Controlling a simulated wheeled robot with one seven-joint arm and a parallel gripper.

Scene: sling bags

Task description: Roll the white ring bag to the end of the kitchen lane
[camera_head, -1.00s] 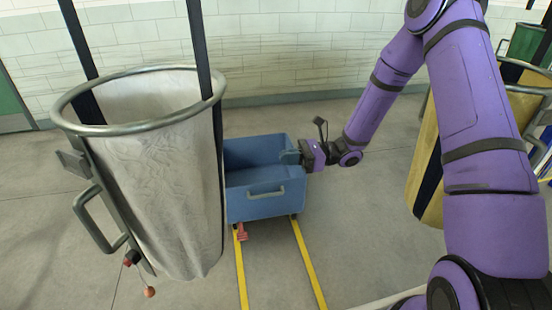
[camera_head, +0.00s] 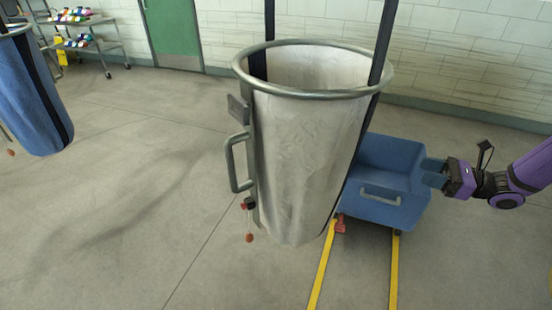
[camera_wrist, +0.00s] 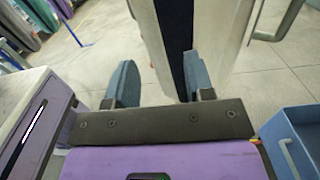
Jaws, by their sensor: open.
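The white ring bag (camera_head: 305,165) hangs upright from dark straps in the middle of the head view. Its metal ring (camera_head: 240,75) is at the top. A grey handle (camera_head: 230,165) and a red-brown bead on a cord (camera_head: 249,238) are on its left side. My gripper (camera_head: 434,173) is right of the bag, by the blue cart, apart from the handle. In the wrist view my gripper (camera_wrist: 160,86) is open and empty, with the white bag (camera_wrist: 232,35) and its dark strap beyond the fingers. No label shows which lane is the kitchen one.
A blue cart (camera_head: 385,212) stands behind and right of the bag, at two yellow floor lines (camera_head: 323,262). A blue bag (camera_head: 38,100) hangs at the far left. A shelf cart (camera_head: 85,20) and green door (camera_head: 172,30) are at the back. Floor at left is clear.

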